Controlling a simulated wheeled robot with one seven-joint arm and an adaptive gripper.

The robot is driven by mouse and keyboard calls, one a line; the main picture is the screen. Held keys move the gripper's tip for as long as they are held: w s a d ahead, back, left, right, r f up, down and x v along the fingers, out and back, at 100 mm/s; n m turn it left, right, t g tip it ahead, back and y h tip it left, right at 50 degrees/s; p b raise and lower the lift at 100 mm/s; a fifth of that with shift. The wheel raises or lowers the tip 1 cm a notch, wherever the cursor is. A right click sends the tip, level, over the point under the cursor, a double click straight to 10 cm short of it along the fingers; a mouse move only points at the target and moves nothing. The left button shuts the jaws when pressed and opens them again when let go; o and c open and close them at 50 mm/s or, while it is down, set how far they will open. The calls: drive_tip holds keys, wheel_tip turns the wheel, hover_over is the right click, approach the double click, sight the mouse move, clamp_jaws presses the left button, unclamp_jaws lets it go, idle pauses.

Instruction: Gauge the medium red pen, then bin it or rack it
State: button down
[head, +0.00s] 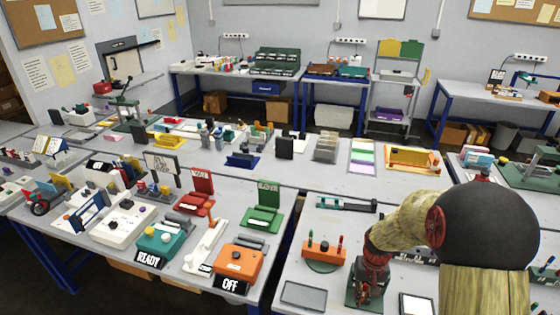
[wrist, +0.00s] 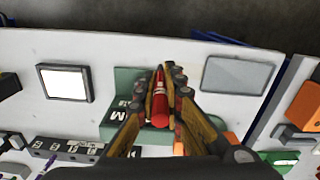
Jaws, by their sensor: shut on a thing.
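My gripper (wrist: 160,95) is shut on a red pen (wrist: 159,108), which shows between the fingers in the wrist view. The pen is over a green gauge block (wrist: 125,80) with a white M on a dark label. Whether the pen's tip touches the block or sits in it cannot be told. In the head view my gripper (head: 368,285) is above the same green base (head: 352,294), and the pen is hard to make out. An orange pen holder (head: 323,251) with red and green pens stands behind and to the left.
A shallow grey tray (head: 303,293) lies left of the gauge, and a white-faced panel (head: 416,304) lies right. A dark strip with white labels (wrist: 70,149) shows in the wrist view. An orange OFF box (head: 238,262) stands across a gap on the neighbouring table.

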drive_tip(key=w+a+f+n+b, duration=0.1)
drive_tip(key=w+a+f+b, duration=0.1)
drive_tip(key=a, duration=0.5)
drive_tip(key=shift+w+f+n, duration=0.3)
drive_tip(key=shift+f, duration=0.45)
drive_tip(key=shift+a, duration=0.1)
